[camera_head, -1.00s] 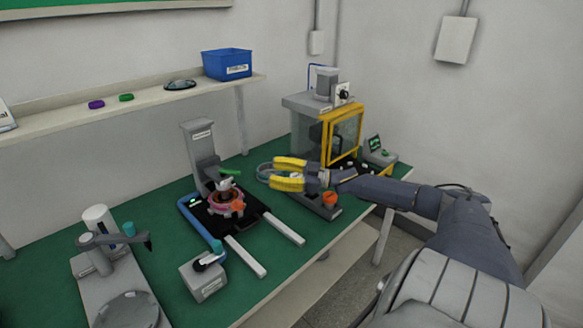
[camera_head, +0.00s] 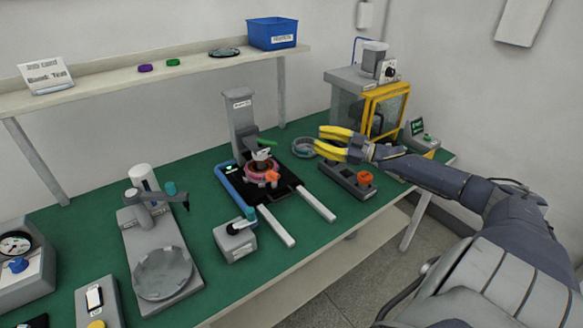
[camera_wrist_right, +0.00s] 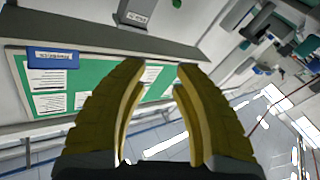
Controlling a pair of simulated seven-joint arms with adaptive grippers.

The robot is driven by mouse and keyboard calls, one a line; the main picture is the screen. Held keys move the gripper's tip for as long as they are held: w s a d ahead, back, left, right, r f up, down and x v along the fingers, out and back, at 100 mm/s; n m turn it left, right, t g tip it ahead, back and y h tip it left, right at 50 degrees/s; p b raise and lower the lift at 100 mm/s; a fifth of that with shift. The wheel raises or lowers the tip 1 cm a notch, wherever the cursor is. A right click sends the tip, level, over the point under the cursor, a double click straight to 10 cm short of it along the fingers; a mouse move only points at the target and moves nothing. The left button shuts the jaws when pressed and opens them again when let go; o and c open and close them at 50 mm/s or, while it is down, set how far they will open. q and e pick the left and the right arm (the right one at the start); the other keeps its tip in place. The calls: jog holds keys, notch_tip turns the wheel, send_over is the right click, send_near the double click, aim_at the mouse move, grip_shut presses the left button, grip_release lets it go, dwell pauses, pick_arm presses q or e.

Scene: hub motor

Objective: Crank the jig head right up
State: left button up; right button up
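A jig with a tall grey column (camera_head: 241,122) and a black base (camera_head: 283,189) stands mid-bench in the head view. A pink-red round part with an orange piece (camera_head: 262,172) sits on it, below a green-handled lever (camera_head: 267,142). A small grey box with a teal-knobbed crank (camera_head: 236,238) stands in front of the jig. I cannot tell which part moves the jig head. My right gripper (camera_head: 323,141) is open and empty, right of the jig; the wrist view shows its yellow fingers (camera_wrist_right: 150,95) apart with nothing between. My left gripper is not in view.
A grey ring (camera_head: 303,147) lies beside my right fingers. A press with a round plate (camera_head: 163,274) and a gauge box (camera_head: 20,262) stand left. A shelf (camera_head: 150,80) runs behind.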

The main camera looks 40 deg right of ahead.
jog(key=shift+g+y, duration=0.3)
jog(key=shift+y, duration=0.2)
jog(key=a, duration=0.1)
jog(key=w+a, duration=0.2)
jog(key=a, duration=0.1)
jog(key=shift+r, duration=0.3)
grip_shut()
jog(key=s+a+f+m+g+y, duration=0.1)
jog(key=s+a+f+m+g, duration=0.1)
jog(key=a+f+m, duration=0.55)
jog(key=s+a+f+m+g+y, duration=0.1)
jog(key=s+a+f+m, duration=0.2)
jog(key=a+f+m, duration=0.4)
jog(key=shift+w+a+r+m, duration=0.1)
jog(key=shift+w+a+m, duration=0.65)
jog(key=shift+a, duration=0.55)
jog(key=shift+w+a+r+m, duration=0.1)
jog(key=shift+w+a+m, duration=0.4)
jog(key=shift+a+m, duration=0.6)
jog(key=shift+w+a+r+m, duration=0.1)
jog(key=shift+w+a+m, duration=0.55)
jog(key=shift+a, duration=0.8)
